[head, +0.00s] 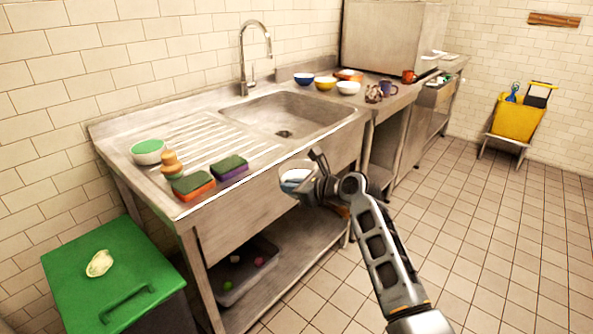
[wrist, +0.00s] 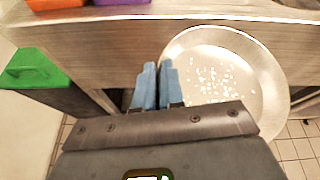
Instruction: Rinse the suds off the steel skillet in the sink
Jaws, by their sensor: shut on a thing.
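The steel skillet (wrist: 205,55) fills the right of the wrist view, its round inner face dotted with white suds. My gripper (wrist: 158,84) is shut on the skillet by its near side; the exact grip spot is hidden. In the head view the skillet (head: 293,178) shows only partly beside my gripper (head: 312,183), in front of the counter's front edge and outside the basin. The sink (head: 262,112) is an empty steel basin with a dark drain. Its tall curved faucet (head: 243,62) stands behind it; no water stream is visible.
On the ribbed drainboard (head: 200,140) sit a green-topped bowl (head: 148,152), an orange sponge (head: 193,187), a purple sponge (head: 230,168) and a stacked brown item. Several bowls and mugs stand right of the basin. A green-lidded bin (head: 110,262) is at lower left.

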